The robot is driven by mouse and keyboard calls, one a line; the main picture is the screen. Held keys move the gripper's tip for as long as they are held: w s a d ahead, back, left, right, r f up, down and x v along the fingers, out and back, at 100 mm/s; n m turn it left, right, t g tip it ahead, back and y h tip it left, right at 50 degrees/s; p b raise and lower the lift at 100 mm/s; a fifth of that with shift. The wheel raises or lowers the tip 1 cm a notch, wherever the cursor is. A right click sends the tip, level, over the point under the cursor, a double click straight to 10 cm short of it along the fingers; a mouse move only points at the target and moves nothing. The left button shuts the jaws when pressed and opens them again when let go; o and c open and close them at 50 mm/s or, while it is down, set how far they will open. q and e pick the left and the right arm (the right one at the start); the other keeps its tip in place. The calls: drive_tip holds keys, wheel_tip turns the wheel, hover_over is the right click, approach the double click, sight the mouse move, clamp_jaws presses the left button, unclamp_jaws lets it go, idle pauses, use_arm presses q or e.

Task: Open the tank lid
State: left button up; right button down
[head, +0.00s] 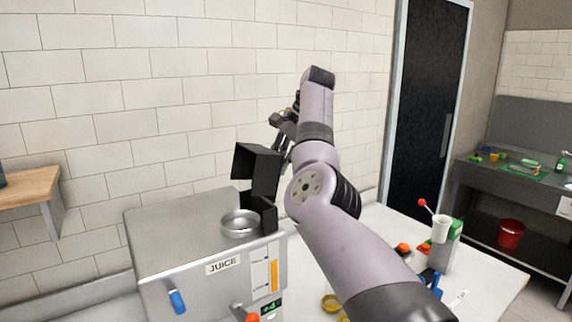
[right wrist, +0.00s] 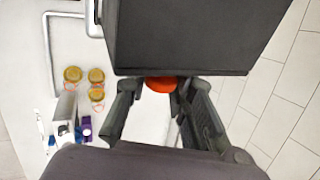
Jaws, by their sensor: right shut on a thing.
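The juicer (head: 190,262) is a grey metal box marked JUICE at the lower left of the head view. A round metal bowl (head: 240,229) sits on its top. The black boxy lid (head: 252,162) stands raised and tilted behind and above the bowl, leaving the bowl uncovered. In the right wrist view the lid (right wrist: 195,35) fills the top, with an orange-red knob (right wrist: 160,84) at its lower edge. My right gripper (head: 281,157) is beside the lid, and its fingers (right wrist: 160,90) are around the knob. My left gripper is out of view.
A blue handle (head: 177,301) and a red-tipped lever (head: 250,317) are on the juicer's front. A tiled wall (head: 110,100) is close behind.

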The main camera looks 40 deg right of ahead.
drive_tip(key=shift+d, duration=0.1)
drive_tip(key=c, duration=1.4)
unclamp_jaws()
drive_tip(key=v, duration=1.1)
drive_tip(key=shift+s+r, duration=0.15)
drive_tip(key=shift+r, duration=0.2)
